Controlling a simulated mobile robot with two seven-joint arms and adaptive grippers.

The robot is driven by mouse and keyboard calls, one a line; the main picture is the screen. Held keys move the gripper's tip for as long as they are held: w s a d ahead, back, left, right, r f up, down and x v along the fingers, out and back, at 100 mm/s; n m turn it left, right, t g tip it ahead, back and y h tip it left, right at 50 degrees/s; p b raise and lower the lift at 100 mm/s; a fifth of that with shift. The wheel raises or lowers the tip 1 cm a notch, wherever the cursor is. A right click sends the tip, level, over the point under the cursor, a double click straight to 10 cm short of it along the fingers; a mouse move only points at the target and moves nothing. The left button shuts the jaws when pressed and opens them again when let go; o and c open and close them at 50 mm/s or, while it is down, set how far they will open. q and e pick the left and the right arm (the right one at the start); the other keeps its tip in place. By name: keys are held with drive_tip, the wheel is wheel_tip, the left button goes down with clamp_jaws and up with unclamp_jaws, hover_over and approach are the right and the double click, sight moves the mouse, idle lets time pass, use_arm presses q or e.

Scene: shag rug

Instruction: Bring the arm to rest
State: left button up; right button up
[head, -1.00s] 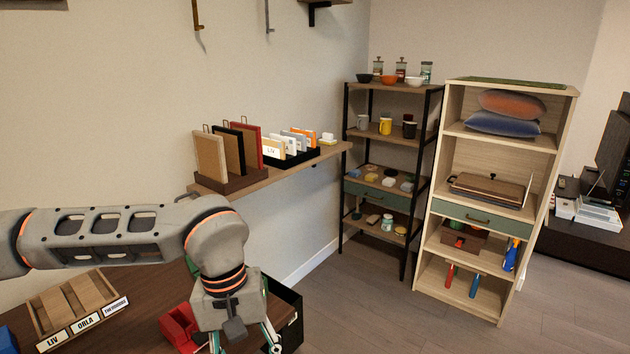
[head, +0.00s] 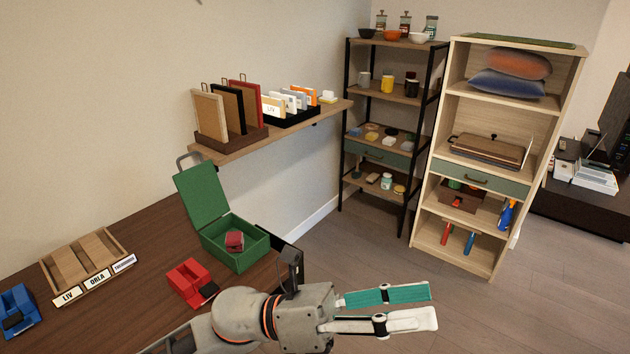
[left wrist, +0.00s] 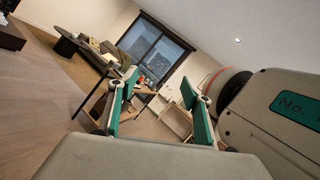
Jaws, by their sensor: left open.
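My left gripper (head: 385,308) is in the lower middle of the head view, beyond the right edge of the dark table (head: 125,241). Its fingers point right and are apart with nothing between them. In the left wrist view its fingers (left wrist: 160,105) are also apart and empty, facing into the open room. The arm comes in low from the bottom left. My right gripper is not in view.
On the table are an open green box (head: 232,246) with a red item inside, a red object (head: 189,283), a blue object (head: 18,309) and a labelled wooden tray (head: 86,268). A wall shelf (head: 275,136), black rack (head: 342,150) and wooden shelf unit (head: 432,180) stand beyond. Floor (head: 500,310) is clear.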

use_arm(q)
drive_tip(key=w+a+f+n+t+y, duration=0.35)
drive_tip(key=a+f+n+t, duration=0.2)
drive_tip(key=n, duration=0.45)
drive_tip(key=w+a+f+n+t+y+p, duration=0.1)
drive_tip(key=w+a+f+n+t+y, duration=0.3)
drive_tip(key=n+t, duration=0.45)
drive_tip(key=w+a+f+n+t+y, duration=0.2)
drive_tip(key=w+a+f+n+t, duration=0.3)
drive_tip(key=n, duration=0.7)
drive_tip(key=s+a+f+n+g+y, duration=0.2)
drive_tip(key=s+a+f+n, duration=0.3)
drive_tip(key=f, duration=0.4)
drive_tip(key=s+a+f+n+g+y, duration=0.1)
drive_tip(key=s+a+f+n+y, duration=0.3)
drive_tip(key=a+f, duration=0.3)
drive_tip(key=s+a+f+n+g+y, duration=0.2)
drive_tip(key=s+a+f+n, duration=0.3)
drive_tip(key=f, duration=0.6)
drive_tip(key=shift+s+a+f+n+g+y+p, duration=0.3)
drive_tip(key=shift+s+a+f+n+y+p, duration=0.1)
drive_tip(key=shift+s+y, duration=0.35)
drive_tip(key=shift+r, duration=0.1)
drive_tip(key=shift+w, duration=0.1)
